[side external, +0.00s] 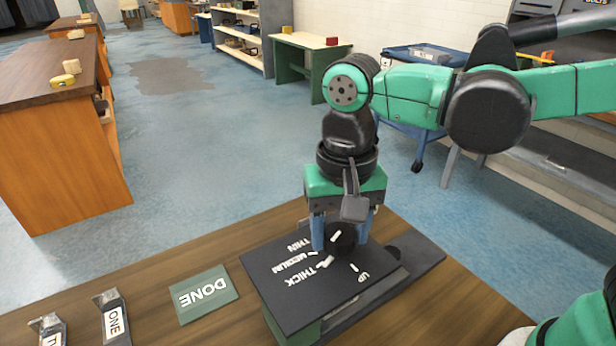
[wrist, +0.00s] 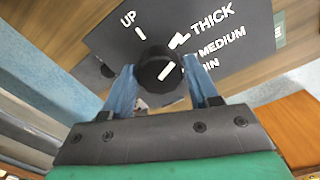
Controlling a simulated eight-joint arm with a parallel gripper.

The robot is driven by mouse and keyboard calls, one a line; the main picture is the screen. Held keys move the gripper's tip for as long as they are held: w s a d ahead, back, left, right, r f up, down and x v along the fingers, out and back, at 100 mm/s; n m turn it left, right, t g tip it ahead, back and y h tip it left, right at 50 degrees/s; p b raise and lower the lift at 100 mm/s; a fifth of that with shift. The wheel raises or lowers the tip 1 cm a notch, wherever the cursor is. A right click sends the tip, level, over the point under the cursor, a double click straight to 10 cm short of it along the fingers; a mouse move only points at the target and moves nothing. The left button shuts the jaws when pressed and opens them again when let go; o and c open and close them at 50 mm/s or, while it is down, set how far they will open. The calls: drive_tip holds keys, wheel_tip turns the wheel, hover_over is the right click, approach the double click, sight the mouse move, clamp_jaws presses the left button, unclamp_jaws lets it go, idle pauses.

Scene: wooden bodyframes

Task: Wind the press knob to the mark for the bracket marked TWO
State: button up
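The press knob (side external: 343,240) is a black round knob on a dark panel (side external: 285,305) lettered THIN, MEDIUM, THICK and UP. In the wrist view the knob (wrist: 153,61) carries a short white pointer line; I cannot tell exactly which mark it lines up with. My gripper (side external: 340,238) is over the panel, its blue fingers down on either side of the knob. In the wrist view the fingers (wrist: 160,72) stand slightly apart from it. A bracket labelled ONE (side external: 114,322) is at the lower left. Another bracket (side external: 48,330) beside it is cut off, its label unreadable.
A green DONE plate (side external: 204,293) lies on the wooden table (side external: 232,240) left of the press panel. Bare table lies between plate and panel. Benches and shelves stand well back in the room.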

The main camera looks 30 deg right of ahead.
sight(341, 232)
clamp_jaws()
drive_tip(key=shift+m, duration=1)
drive_tip(key=o, duration=0.5)
unclamp_jaws()
drive_tip(key=shift+r, duration=2.8)
